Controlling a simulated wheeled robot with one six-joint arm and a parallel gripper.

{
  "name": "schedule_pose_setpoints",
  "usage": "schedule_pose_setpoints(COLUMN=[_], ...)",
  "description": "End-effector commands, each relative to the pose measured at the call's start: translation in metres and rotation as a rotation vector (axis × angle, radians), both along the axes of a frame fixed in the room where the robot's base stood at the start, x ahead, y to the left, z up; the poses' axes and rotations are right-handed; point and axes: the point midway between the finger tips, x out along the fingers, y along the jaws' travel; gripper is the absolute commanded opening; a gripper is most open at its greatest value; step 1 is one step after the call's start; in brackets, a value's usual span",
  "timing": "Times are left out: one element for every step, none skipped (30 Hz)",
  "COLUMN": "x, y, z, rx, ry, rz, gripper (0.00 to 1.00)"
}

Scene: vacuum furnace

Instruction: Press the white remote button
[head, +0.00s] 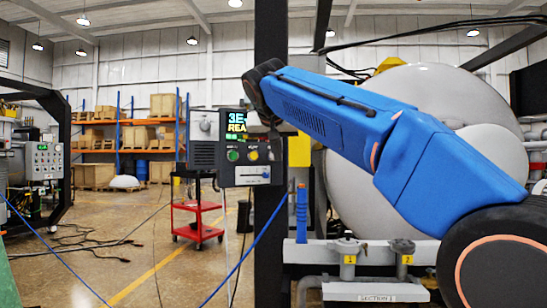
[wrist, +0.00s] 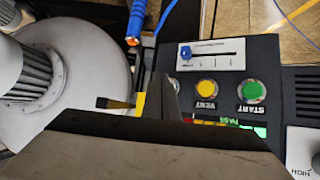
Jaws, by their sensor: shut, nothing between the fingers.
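The dark control panel (head: 250,158) carries a green button (head: 232,155) and a yellow button (head: 252,155). In the wrist view the panel appears upside down, with the green START button (wrist: 251,91) and the yellow VENT button (wrist: 206,92). A pale round edge (wrist: 173,86) shows left of VENT, mostly hidden behind my gripper (wrist: 163,82); it looks like the white button, but its label is hidden. My gripper is shut and empty, its tip over or beside that pale edge. I cannot tell whether they touch.
A slider (wrist: 186,53) sits on the panel near the buttons. A lit screen (head: 236,122) stands above them. A large rounded grey vessel (head: 440,95) is to the right. A blue-handled tool (head: 301,212) stands below right of the panel. A red cart (head: 199,222) stands behind left.

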Motion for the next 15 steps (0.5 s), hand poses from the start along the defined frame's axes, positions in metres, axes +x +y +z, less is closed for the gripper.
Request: schedule_pose_setpoints(x=[0.0000,0.0000,0.0000,0.0000,0.0001,0.0004,0.0008,0.0013,0.0023,0.0031,0.0041,0.0052,0.0061,0.0067,0.0073], y=[0.0000,0.0000,0.0000,0.0000,0.0001,0.0002,0.0005,0.0007,0.0013,0.0018,0.0022,0.0030,0.0033,0.0037,0.0040], z=[0.0000,0.0000,0.0000,0.0000,-0.0001,-0.0001,-0.0002,-0.0002,-0.0004,-0.0005,-0.0005,-0.0006,-0.0005,-0.0003,0.0001], rx=[0.000,0.000,0.000,0.000,0.000,0.000,0.000,0.000,0.000,0.000,-0.001,-0.001,0.000,0.000,0.000], ry=[0.000,0.000,0.000,0.000,0.000,0.000,0.000,0.000,0.000,0.001,0.001,0.001,0.001,0.000,0.000], rz=[0.000,0.000,0.000,0.000,0.000,0.000,0.000,0.000,0.000,0.000,-0.001,-0.001,0.000,0.000,0.000], gripper=[0.00,0.00,0.00,0.00,0.00,0.00,0.00,0.00,0.00,0.00,0.00,0.00,0.00,0.00,0.00])
